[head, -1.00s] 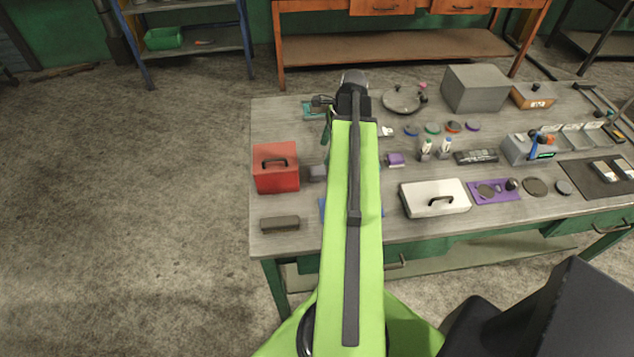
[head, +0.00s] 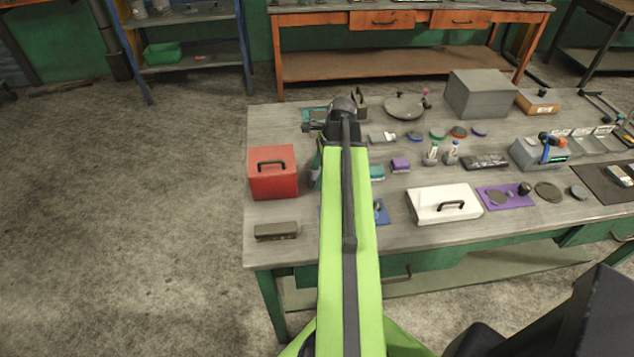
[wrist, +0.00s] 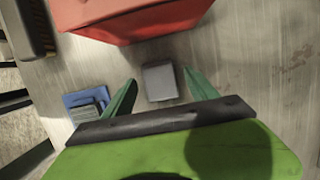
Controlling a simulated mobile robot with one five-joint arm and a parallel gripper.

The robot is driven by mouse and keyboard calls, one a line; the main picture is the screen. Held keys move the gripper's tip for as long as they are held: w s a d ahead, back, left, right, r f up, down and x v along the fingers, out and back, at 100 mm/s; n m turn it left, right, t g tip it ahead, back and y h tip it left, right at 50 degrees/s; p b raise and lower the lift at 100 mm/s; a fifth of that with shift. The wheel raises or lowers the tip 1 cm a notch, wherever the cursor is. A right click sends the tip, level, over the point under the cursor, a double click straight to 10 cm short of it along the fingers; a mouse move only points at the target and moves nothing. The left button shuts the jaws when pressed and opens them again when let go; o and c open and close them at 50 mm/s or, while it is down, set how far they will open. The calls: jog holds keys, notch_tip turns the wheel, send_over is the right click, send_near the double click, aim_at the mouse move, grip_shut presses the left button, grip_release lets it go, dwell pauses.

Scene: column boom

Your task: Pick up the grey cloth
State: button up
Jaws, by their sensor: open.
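The grey cloth (wrist: 159,82) shows in the wrist view as a small, flat-topped grey square on the bench, next to the red box (wrist: 125,18). My gripper (wrist: 160,77) is open, its two dark green fingers apart, one to each side of the cloth in the picture. I see no contact between fingers and cloth, and I cannot tell the height between them. In the head view my green arm reaches over the bench and hides most of the cloth and the gripper, just right of the red box (head: 273,172).
A grey-brown brush-like block (head: 277,231) lies in front of the red box. A blue piece (wrist: 85,103) lies near my left finger. A white case (head: 430,207), purple block (head: 401,164) and grey box (head: 480,93) stand to the right. Bare bench (wrist: 270,95) shows in the wrist view.

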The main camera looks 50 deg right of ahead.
jog(key=c, duration=1.5)
jog(key=shift+o, duration=0.2)
jog(key=shift+r, duration=0.1)
jog(key=shift+r+p, duration=0.6)
jog(key=shift+p, duration=0.05)
jog(key=p+v, duration=0.4)
jog(key=shift+a, duration=0.2)
jog(key=s+d+r+p, duration=0.5)
jog(key=s+d, duration=0.1)
jog(key=s, duration=0.3)
jog(key=shift+r+p, duration=0.35)
jog(key=shift+r, duration=0.05)
